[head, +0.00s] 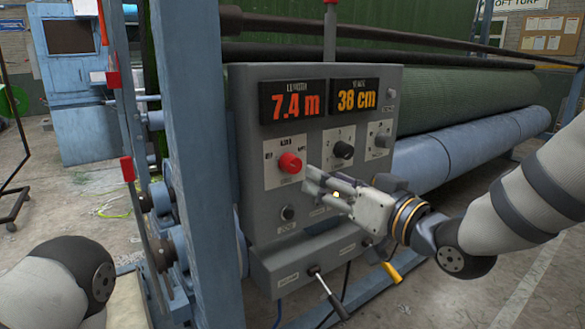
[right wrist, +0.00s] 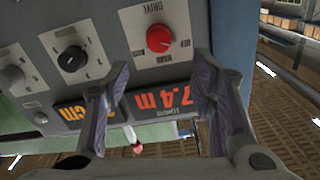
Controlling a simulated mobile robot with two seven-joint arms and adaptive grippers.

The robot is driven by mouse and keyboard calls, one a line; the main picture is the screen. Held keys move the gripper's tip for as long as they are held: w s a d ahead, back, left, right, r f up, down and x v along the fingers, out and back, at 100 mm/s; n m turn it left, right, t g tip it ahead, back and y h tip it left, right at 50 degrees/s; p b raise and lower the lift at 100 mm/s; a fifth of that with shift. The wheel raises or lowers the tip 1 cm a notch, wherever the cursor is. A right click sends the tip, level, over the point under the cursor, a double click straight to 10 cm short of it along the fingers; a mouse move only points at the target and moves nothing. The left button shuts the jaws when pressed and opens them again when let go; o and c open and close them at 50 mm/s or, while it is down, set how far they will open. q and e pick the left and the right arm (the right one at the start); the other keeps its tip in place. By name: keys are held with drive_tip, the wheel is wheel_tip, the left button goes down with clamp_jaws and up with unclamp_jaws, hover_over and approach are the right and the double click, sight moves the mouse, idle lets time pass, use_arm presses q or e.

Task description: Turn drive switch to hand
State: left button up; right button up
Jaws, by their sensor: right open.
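The drive switch is a red round knob (head: 290,162) on a pale plate at the left of the grey control panel (head: 247,120). In the right wrist view the red knob (right wrist: 158,39) shows upside down under the word DRIVE. Its small position labels are too blurred to read surely, and I cannot tell which way it points. My right gripper (head: 310,181) is open and empty, just right of and below the knob in the head view. In the right wrist view its fingers (right wrist: 162,82) are spread, with the knob beyond them, apart from both. My left gripper is out of view.
A black knob (head: 343,150) and a grey knob (head: 382,140) sit right of the red one. Displays (head: 292,100) read 7.4 m and 38 cm. A blue post (head: 199,150) stands close left. A lever (head: 327,292) juts out below.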

sight(296, 166)
drive_tip(key=x, duration=0.6)
drive_tip(key=f+b+x, duration=0.1)
drive_tip(key=x, duration=0.2)
drive_tip(key=shift+w+a, duration=0.2)
drive_tip(key=shift+w, duration=0.15)
drive_tip(key=shift+w+a+r, duration=0.2)
drive_tip(key=shift+w+a, duration=0.05)
drive_tip(key=shift+w, duration=0.15)
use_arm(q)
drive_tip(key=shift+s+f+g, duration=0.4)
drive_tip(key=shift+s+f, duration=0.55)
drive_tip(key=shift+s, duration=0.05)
use_arm(e)
drive_tip(key=shift+r, duration=0.1)
drive_tip(key=c, duration=1.1)
